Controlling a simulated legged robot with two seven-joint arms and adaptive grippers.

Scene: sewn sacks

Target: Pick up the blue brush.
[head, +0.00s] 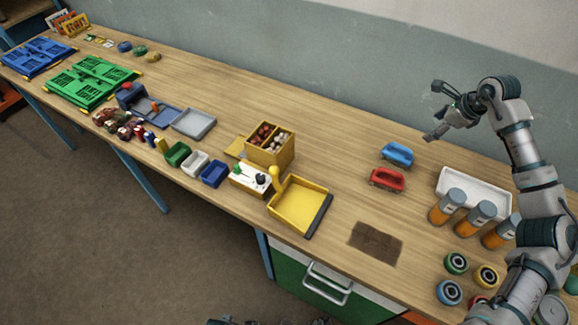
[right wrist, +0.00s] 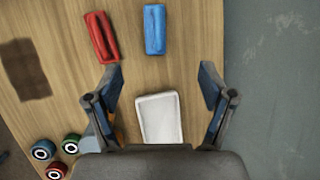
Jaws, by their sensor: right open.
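The blue brush (head: 397,154) lies on the wooden table, right of the middle, just behind a red brush (head: 387,180). In the right wrist view the blue brush (right wrist: 154,29) is at the top centre, beyond the fingertips, with the red brush (right wrist: 101,36) to its left. My right gripper (head: 434,112) is open and empty, raised above the table near the wall. In the right wrist view its fingers (right wrist: 160,78) are spread wide, and neither touches the brush. My left gripper is not in view.
A white tray (head: 470,188) is right of the brushes, with orange jars (head: 447,207) in front of it. A brown patch (head: 375,243) and a yellow dustpan-like tray (head: 298,207) are nearer the front edge. The wall (head: 350,70) runs behind the table. Bare wood surrounds the brushes.

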